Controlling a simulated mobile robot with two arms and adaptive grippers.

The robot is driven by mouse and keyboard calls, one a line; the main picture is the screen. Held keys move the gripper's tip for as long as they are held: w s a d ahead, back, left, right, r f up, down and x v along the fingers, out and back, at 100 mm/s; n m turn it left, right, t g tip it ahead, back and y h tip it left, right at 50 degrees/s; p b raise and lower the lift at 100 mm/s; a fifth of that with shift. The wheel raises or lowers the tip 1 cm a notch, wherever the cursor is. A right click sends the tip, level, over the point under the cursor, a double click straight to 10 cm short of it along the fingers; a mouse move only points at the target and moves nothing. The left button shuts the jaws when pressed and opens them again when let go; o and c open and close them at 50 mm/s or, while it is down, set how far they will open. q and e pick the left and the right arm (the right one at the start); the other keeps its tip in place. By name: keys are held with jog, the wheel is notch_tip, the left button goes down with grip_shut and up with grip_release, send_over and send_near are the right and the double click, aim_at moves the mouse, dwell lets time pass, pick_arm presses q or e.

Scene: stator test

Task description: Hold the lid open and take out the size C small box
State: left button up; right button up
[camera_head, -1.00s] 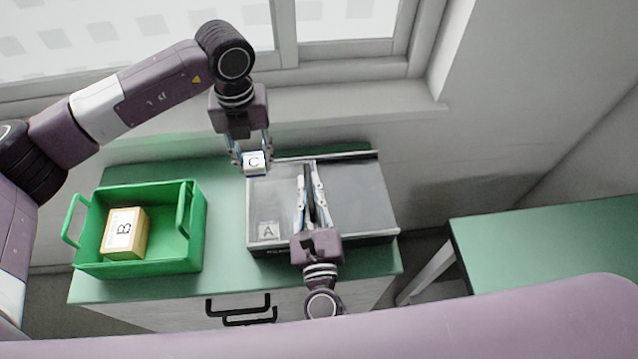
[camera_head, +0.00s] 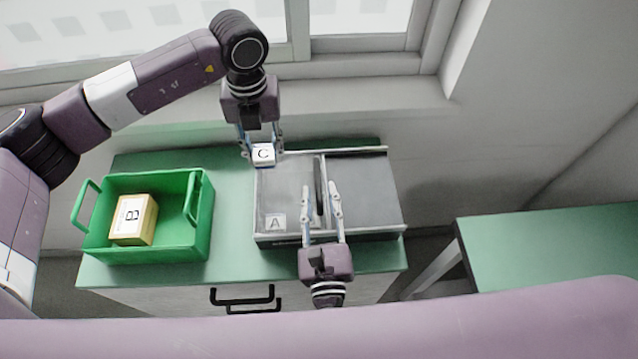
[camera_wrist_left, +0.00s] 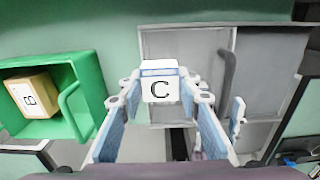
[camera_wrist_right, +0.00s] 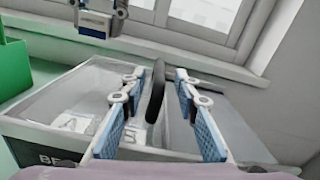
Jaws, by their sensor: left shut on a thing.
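The white size C small box (camera_head: 263,155) is between the fingertips of my left gripper (camera_head: 262,148). It is held above the back left of the grey case (camera_head: 365,236), and its C label faces my left wrist camera (camera_wrist_left: 160,88). My right gripper (camera_head: 320,190) is open at the front of the case. In the right wrist view its fingers (camera_wrist_right: 158,95) stand apart, with the dark lid handle (camera_wrist_right: 156,88) beyond and between them. I cannot tell if either finger touches the handle. The lid's exact position is unclear. A box labelled A (camera_head: 275,222) shows in the case's left part.
A green crate (camera_head: 150,254) with a yellowish box labelled B (camera_head: 134,220) stands left on the green table (camera_head: 232,220). A window and sill (camera_head: 350,95) are behind. Another green table (camera_head: 550,245) is at the right.

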jog(key=shift+s, duration=3.85)
